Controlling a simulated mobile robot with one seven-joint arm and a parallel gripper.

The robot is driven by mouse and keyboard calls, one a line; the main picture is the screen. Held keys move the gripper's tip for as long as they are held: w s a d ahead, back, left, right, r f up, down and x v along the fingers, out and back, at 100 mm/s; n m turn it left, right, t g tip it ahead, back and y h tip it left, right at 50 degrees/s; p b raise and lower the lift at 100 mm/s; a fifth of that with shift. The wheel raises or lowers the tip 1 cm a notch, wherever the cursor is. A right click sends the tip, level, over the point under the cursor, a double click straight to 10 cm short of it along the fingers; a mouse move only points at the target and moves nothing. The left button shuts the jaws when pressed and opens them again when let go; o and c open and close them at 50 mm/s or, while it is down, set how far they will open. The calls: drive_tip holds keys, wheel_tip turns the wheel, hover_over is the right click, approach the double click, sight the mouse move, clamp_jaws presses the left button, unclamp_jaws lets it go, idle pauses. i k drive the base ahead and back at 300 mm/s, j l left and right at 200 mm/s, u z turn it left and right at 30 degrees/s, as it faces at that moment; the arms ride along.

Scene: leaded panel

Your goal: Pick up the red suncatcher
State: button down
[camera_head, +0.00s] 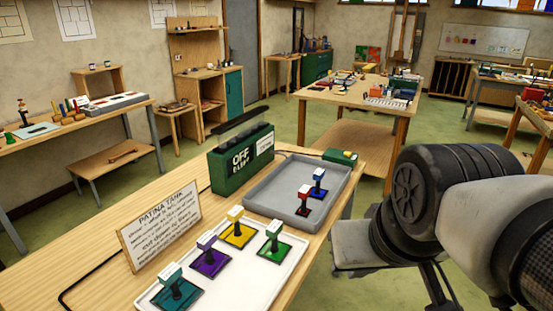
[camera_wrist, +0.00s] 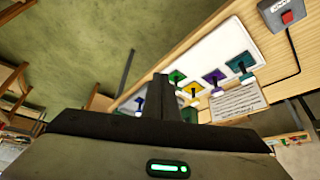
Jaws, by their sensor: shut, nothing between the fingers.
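My gripper (camera_wrist: 161,80) is shut and empty in the wrist view. Its fingers cover part of the bench there, and I cannot make out the red suncatcher in that view. The blue one shows left of the fingers (camera_wrist: 138,103). In the head view my arm is at the right, apart from the tray.
A white tray (camera_head: 282,291) in front holds teal (camera_head: 174,289), purple (camera_head: 208,259), yellow (camera_head: 236,230) and green (camera_head: 273,240) suncatchers. A sign (camera_head: 160,226) stands at left. Open floor lies right of the bench.

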sight(304, 192)
drive_tip(key=i+l+u, duration=0.1)
drive_tip(key=i+l, duration=1.75)
drive_tip(key=u, duration=0.5)
drive_tip(key=l+u, duration=0.1)
drive_tip(key=u, duration=0.85)
drive_tip(key=l+u, duration=0.1)
drive_tip(key=u, duration=0.85)
drive_tip(key=l+u, duration=0.1)
drive_tip(key=u, duration=0.4)
drive_tip(key=k+j, duration=0.05)
